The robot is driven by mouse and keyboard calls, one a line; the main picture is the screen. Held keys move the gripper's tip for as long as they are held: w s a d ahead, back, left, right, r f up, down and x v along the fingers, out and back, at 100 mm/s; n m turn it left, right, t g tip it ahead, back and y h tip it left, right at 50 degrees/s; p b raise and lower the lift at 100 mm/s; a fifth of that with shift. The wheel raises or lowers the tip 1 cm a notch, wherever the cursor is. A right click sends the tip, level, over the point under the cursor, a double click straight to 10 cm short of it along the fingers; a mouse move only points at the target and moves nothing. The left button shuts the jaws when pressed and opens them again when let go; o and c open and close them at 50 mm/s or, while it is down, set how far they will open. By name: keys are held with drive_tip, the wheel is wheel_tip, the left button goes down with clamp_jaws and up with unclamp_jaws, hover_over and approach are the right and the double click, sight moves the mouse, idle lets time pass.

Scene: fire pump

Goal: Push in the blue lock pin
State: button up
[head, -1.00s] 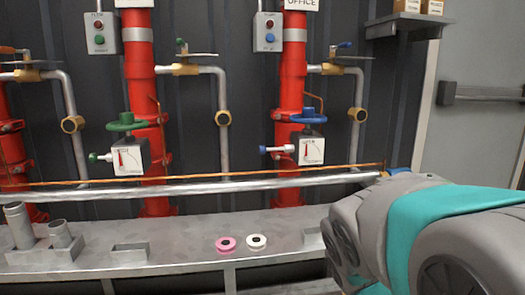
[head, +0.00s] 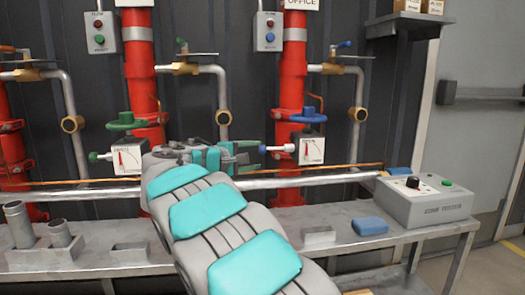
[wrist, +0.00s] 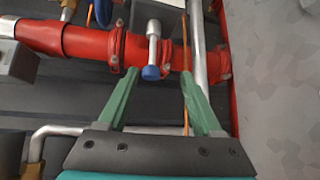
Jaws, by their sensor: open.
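The blue lock pin (head: 264,149) sticks out to the left from the white gauge box (head: 312,149) on the right red pipe, on a pale shaft. In the wrist view its blue end (wrist: 151,73) shows between my fingertips, closer to the left finger, with the shaft beyond it. My gripper (head: 254,150) is open and points right at the pin's blue end, roughly in line with it. In the wrist view my gripper (wrist: 159,75) has both green fingers apart. I cannot tell whether a finger touches the pin.
A blue handwheel (head: 310,116) sits above the gauge box. A green pin (head: 97,157) and green handwheel (head: 126,122) are on the pipe to the left. An orange line and a silver rail (head: 300,181) run below. A grey control box (head: 425,200) and blue block (head: 369,226) stand on the bench.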

sight(260, 150)
drive_tip(key=shift+t, duration=0.3)
drive_tip(key=w+d, duration=0.1)
drive_tip(key=w, duration=0.3)
drive_tip(key=w+d, duration=0.1)
drive_tip(key=w, duration=0.1)
drive_tip(key=shift+w+d+f, duration=0.15)
drive_tip(key=shift+w+d, duration=0.15)
drive_tip(key=shift+w, duration=0.1)
clamp_jaws()
idle(1.1)
